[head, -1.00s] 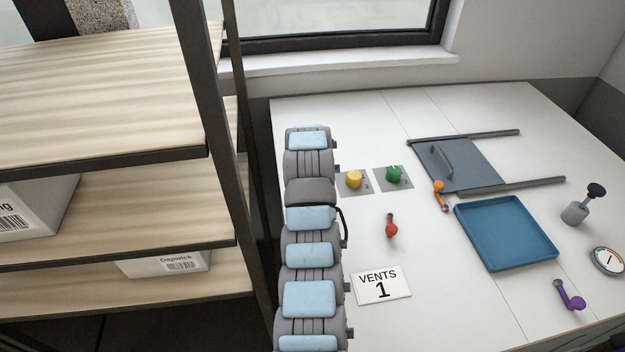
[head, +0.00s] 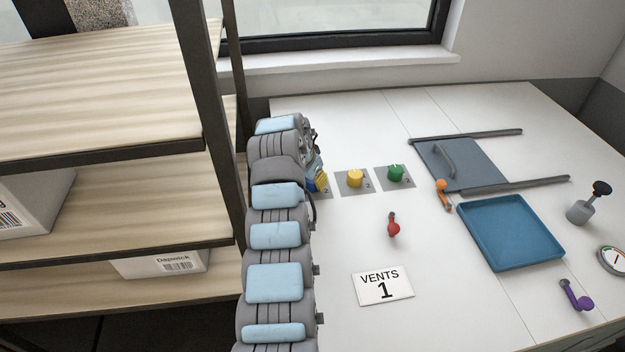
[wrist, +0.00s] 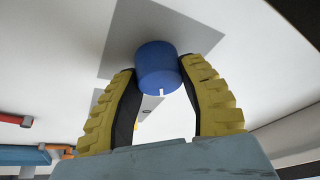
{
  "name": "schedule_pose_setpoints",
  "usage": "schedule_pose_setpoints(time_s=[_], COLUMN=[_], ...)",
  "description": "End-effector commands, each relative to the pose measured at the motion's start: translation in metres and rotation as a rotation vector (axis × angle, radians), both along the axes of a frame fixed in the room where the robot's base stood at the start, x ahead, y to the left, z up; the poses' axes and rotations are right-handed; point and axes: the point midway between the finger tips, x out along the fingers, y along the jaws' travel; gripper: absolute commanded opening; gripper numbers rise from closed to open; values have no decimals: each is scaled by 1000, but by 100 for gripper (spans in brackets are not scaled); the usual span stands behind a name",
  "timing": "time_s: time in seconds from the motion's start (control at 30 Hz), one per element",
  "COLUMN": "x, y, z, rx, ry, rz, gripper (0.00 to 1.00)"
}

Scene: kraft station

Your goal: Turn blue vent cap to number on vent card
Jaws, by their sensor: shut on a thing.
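The blue vent cap (wrist: 157,66) sits on its grey plate (wrist: 197,38) in the wrist view, with a white mark on its near side. My gripper (wrist: 158,82) has its yellow fingers on both sides of the cap and is shut on it. In the head view my gripper (head: 319,181) is at the left end of the row of caps, and my arm hides most of the blue cap there. The vent card (head: 384,286) lies on the table and reads "VENTS 1". The number the mark points to cannot be read.
A yellow cap (head: 355,178) and a green cap (head: 395,173) sit on plates to the right. A shelf rack (head: 205,120) stands left of my arm.

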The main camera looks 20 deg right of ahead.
Motion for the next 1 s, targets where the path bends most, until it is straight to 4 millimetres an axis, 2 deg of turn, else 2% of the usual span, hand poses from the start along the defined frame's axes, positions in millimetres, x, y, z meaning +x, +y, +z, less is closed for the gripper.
schedule_pose_setpoints(time_s=[0.33,0.37,0.43,0.8,1.0], x=[0,0,0,0,-2], y=[1,1,1,1,3], z=[-2,-2,-2,0,8], rx=[2,2,2,1,2], ry=[3,3,3,0,3], rz=[1,1,1,0,-1], gripper=[6,51,71,71,71])
